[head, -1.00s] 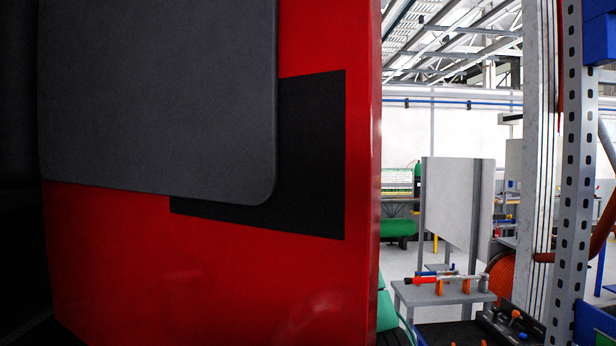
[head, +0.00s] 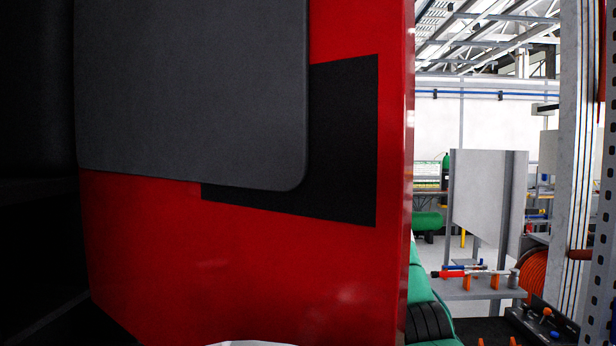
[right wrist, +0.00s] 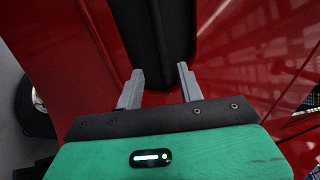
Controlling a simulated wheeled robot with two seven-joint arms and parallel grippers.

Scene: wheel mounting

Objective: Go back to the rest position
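My right gripper (right wrist: 160,85) shows in the right wrist view with its two grey fingers apart and nothing between them. It faces a red surface (right wrist: 75,50) with a dark vertical strip (right wrist: 155,30) beyond the fingertips. I cannot tell whether the fingers touch the strip. In the head view a green and black part (head: 430,310), likely of my right arm, shows at the lower right beside the red panel. My left gripper is not in view.
A large red panel (head: 250,260) with a dark grey plate (head: 190,90) fills most of the head view, close in front. To the right stand a small workbench with tools (head: 478,290), a grey board (head: 478,195) and a metal post (head: 580,150).

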